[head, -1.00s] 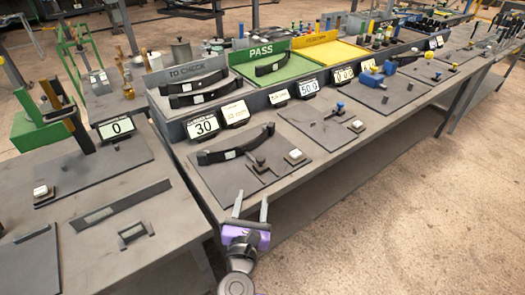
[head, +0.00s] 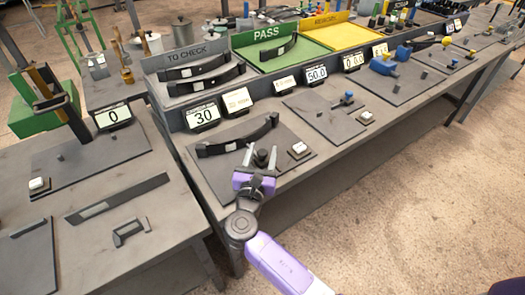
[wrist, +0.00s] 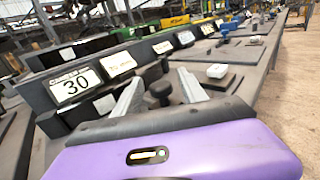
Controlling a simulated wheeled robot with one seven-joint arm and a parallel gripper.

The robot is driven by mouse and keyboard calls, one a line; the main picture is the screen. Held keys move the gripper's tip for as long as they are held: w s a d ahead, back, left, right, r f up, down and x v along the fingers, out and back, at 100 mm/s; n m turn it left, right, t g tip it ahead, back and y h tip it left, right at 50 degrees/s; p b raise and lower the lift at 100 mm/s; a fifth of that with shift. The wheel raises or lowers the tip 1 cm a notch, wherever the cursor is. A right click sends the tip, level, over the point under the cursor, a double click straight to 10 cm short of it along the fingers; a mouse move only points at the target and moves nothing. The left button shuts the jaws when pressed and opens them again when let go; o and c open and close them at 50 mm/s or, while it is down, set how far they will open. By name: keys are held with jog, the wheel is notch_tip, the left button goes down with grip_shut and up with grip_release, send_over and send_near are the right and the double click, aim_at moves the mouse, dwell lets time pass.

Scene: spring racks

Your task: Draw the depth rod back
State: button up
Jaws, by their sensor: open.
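A curved black leaf spring (head: 237,141) lies on the same plate, just beyond the gripper.
A white button block (head: 299,149) sits close right of the fingers. The "30" readout (head: 202,116) stands at the rack's foot. The TO CHECK tray (head: 187,56) holds dark springs, and the green PASS tray (head: 266,36) holds one. The front bench edge is close.

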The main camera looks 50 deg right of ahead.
jog(key=shift+w+d, duration=0.1)
jog(key=shift+d, duration=0.05)
jog(key=shift+c, duration=0.4)
grip_shut()
dwell(1.0)
